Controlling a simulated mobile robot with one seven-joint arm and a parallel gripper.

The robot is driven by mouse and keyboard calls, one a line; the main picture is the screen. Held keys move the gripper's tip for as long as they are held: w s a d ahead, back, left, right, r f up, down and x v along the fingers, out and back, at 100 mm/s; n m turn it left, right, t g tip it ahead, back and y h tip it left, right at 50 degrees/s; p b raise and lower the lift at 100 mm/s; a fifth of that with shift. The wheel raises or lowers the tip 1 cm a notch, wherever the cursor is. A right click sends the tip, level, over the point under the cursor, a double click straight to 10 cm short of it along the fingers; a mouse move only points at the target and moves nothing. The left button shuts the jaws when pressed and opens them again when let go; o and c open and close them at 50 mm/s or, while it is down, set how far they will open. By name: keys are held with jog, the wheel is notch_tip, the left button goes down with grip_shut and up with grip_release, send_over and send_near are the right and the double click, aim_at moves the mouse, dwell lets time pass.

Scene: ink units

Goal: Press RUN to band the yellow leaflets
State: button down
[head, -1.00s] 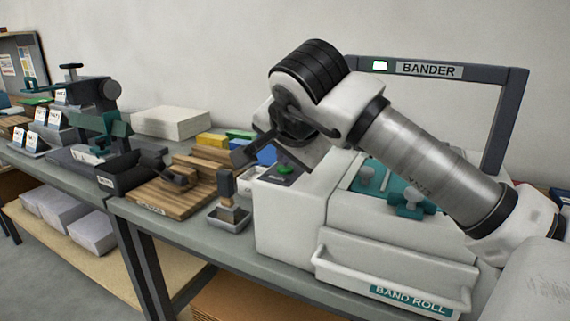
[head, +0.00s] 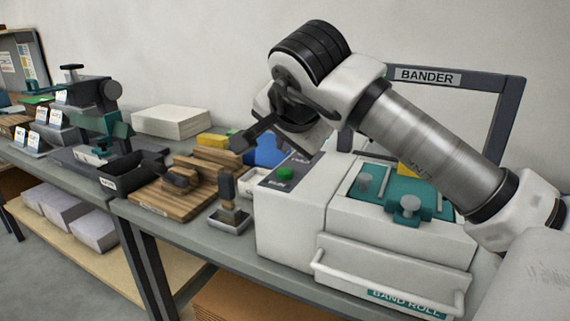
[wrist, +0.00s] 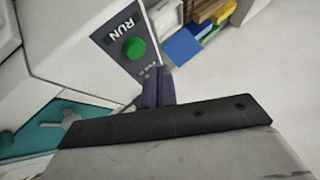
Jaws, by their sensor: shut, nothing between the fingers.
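The green RUN button (head: 285,173) sits on the dark panel of the white bander (head: 290,220). It also shows in the wrist view (wrist: 133,48) beside the word RUN. My gripper (head: 240,142) is shut and empty, raised above and left of the button, apart from it. In the wrist view its dark fingers (wrist: 157,88) lie just below the button in the picture. A yellow piece (head: 408,168), perhaps the leaflets, shows behind the teal clamp (head: 405,206) on the bander; most of it is hidden by my arm. The BANDER sign (head: 427,76) is on the frame above.
Blue and yellow stacks (head: 212,140) lie behind. A BAND ROLL drawer (head: 385,270) with a handle bar is on the bander's front. The space above the button is open.

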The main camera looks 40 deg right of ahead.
aim_at(286, 173)
jog(key=shift+r+p, duration=0.95)
jog(key=shift+r, duration=0.75)
